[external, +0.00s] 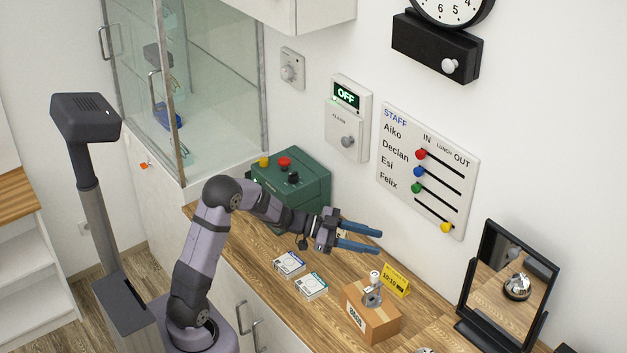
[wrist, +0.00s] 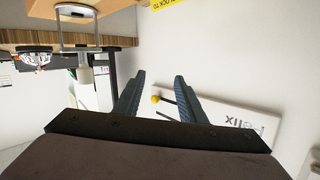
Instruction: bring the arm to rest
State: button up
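My gripper (external: 379,241) is held above the wooden counter (external: 336,270), in front of the white wall. Its two blue fingers are apart with nothing between them. In the wrist view my gripper (wrist: 160,80) also shows open and empty. My arm rises from its base beside the counter, bends at the elbow and reaches right. The wrist view is upside down, with the staff board (wrist: 225,125) beyond the fingers and its yellow knob (wrist: 155,99) close beside the left finger in the picture. I cannot tell how far apart they are in depth.
A green machine (external: 305,195) stands behind my forearm. Two small boxes (external: 289,264) lie below my gripper. A glass cabinet (external: 225,90) is behind.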

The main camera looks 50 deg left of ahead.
jog(key=w+a+n+t+y+p, duration=0.1)
jog(key=a+n+t+y+p, duration=0.1)
jog(key=a+n+y, duration=0.4)
jog(key=s+a+f+n+g+y+p, duration=0.2)
jog(key=s+a+g+y+p, duration=0.15)
jog(key=s+a+y, duration=0.35)
jog(key=s+d+f+n+g+p, duration=0.1)
jog(key=s+d+g, duration=0.2)
jog(key=s, duration=0.9)
jog(key=s+d+f+n+g+h+p, duration=0.1)
jog(key=s+g, duration=0.5)
jog(key=s, duration=0.7)
jog(key=shift+d+f+n+h, duration=0.15)
jog(key=shift+d+n+h, duration=0.15)
jog(key=shift+d+n, duration=0.6)
jog(key=shift+d+m, duration=0.25)
jog(key=shift+m, duration=0.05)
